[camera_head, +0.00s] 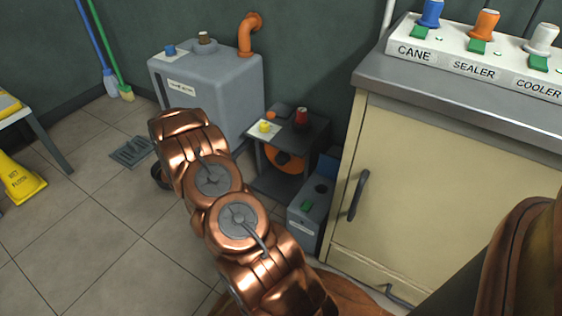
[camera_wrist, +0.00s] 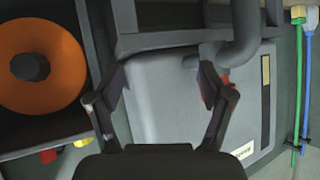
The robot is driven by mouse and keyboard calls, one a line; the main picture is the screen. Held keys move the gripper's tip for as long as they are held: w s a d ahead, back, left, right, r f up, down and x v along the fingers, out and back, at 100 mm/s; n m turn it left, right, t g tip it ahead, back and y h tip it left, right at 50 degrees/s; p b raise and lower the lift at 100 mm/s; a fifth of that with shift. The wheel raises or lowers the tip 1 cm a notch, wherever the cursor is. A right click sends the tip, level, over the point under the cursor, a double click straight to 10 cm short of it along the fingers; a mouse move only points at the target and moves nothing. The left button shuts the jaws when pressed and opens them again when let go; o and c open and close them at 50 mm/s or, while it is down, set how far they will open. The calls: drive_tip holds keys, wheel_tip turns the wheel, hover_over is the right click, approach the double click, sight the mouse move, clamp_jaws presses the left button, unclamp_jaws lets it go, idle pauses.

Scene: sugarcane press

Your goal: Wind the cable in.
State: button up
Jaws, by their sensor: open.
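An orange reel (camera_head: 284,160) stands inside a dark open-fronted stand (camera_head: 316,137). In the wrist view the orange reel (camera_wrist: 45,62) is at the left with a dark hub in its middle. No cable can be clearly made out. A red knob (camera_head: 301,117) and a yellow knob (camera_head: 264,126) are on top of the stand. My gripper (camera_wrist: 165,82) is open and nothing shows held between its fingers. It is apart from the reel, to its right in the wrist view, with a grey tank behind it. In the head view my copper arm hides the gripper.
The grey tank (camera_head: 230,82) with an orange pipe (camera_head: 247,35) stands left of the stand. A small grey box (camera_head: 306,228) with a green button and a cream cabinet (camera_head: 410,190) are at the right. A yellow wet-floor sign (camera_head: 22,180) is far left. Tiled floor is clear at lower left.

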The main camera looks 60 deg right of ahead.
drive_tip(key=s+d+f+m+g+h, duration=0.15)
drive_tip(key=s+d+f+h, duration=0.25)
drive_tip(key=s+d, duration=0.4)
drive_tip(key=g+h+b, duration=0.1)
drive_tip(key=g+h, duration=0.2)
drive_tip(key=h, duration=0.1)
approach(279, 161)
drive_tip(key=d, duration=0.3)
drive_tip(key=shift+d+f+m+g, duration=0.15)
drive_tip(key=shift+d+m+g, duration=0.25)
drive_tip(key=shift+d, duration=0.3)
drive_tip(key=shift+w+d+b, duration=0.15)
drive_tip(key=shift+d+b, duration=0.65)
drive_tip(key=shift+d, duration=0.9)
drive_tip(key=shift+w+d+b, duration=0.15)
drive_tip(key=shift+d+b, duration=0.6)
drive_tip(key=shift+d, duration=1)
clamp_jaws()
